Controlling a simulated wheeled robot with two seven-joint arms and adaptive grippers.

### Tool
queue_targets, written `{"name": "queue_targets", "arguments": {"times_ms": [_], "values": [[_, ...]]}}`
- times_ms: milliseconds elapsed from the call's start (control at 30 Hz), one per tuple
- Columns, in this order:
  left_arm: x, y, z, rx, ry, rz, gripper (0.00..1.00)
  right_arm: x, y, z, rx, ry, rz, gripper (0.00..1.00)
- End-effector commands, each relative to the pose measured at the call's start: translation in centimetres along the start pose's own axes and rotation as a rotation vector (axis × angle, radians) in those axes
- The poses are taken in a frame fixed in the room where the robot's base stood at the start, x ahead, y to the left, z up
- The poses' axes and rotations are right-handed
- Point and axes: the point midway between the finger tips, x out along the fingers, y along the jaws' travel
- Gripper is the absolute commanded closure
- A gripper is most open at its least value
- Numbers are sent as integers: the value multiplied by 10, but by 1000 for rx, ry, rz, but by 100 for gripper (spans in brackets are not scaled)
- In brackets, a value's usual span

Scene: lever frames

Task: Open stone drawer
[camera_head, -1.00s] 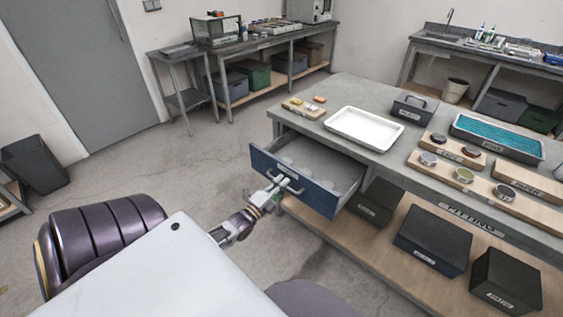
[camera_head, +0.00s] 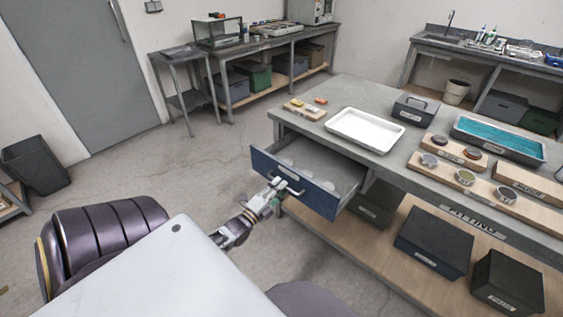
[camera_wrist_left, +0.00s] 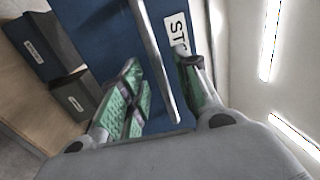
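My left gripper (camera_head: 277,185) is at the left part of this handle. In the left wrist view the green-padded fingers of my left gripper (camera_wrist_left: 160,75) stand apart, with the handle bar (camera_wrist_left: 153,50) running between them. A gap shows beside the bar, so the gripper looks open around it. A label (camera_wrist_left: 178,32) starting "ST" shows on the blue front. My right gripper is not in view.
The grey table (camera_head: 385,160) carries a white tray (camera_head: 365,130), a teal-filled tray (camera_head: 500,137) and wooden boards with small discs. Dark bins (camera_head: 433,242) stand on the shelf below. The floor left of the drawer is clear.

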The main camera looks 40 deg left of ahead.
Motion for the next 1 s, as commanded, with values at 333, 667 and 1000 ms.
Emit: {"name": "queue_targets", "arguments": {"times_ms": [333,667,1000], "values": [[-37,1,0,0,0,2,68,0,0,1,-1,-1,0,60],[-74,1,0,-1,-1,3,68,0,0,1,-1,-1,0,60],[-99,1,-1,-2,0,2,68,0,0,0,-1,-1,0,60]]}}
